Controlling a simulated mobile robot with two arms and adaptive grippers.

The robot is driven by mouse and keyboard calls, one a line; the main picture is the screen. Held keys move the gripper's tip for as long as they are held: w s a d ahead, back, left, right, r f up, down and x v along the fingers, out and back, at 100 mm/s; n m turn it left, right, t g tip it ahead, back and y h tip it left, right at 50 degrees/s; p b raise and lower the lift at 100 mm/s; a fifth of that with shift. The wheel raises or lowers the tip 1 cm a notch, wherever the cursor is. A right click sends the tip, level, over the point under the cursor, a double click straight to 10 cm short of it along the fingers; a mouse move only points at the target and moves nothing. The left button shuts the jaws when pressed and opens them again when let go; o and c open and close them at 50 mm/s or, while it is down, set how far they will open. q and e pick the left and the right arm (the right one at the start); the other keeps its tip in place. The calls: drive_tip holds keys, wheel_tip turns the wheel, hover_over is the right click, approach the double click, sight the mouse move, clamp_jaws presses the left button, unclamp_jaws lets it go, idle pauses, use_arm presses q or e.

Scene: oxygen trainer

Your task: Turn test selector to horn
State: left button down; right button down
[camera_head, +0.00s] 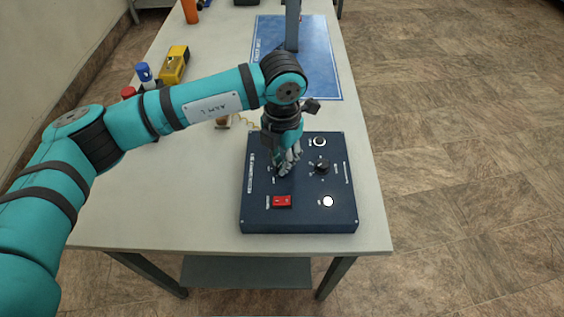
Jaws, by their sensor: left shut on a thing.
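The dark blue trainer box (303,219) lies near the front edge of the table. My left gripper (284,168) points down over the left half of its panel and is shut on a small dark control there, apparently the test selector. The fingers cover most of that control, so I cannot tell which way it points. A separate black knob (322,166) stands to its right, clear of the fingers. The panel lettering is too small to read. My right gripper is not in view.
The panel also carries a red rocker switch (282,201), a white round button (328,202) and a white-ringed round part (319,141). Behind are a blue mat (322,69), a yellow meter (174,64) and a blue-capped bottle (145,74). The table (200,215) is bare at front left.

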use_arm(q)
drive_tip(key=shift+n+b, duration=0.3)
drive_tip(key=shift+n, duration=0.3)
drive_tip(key=shift+r, duration=0.1)
drive_tip(key=c, duration=1.4)
unclamp_jaws()
wheel_tip(320, 180, up, 12)
drive_tip(key=shift+f, duration=0.1)
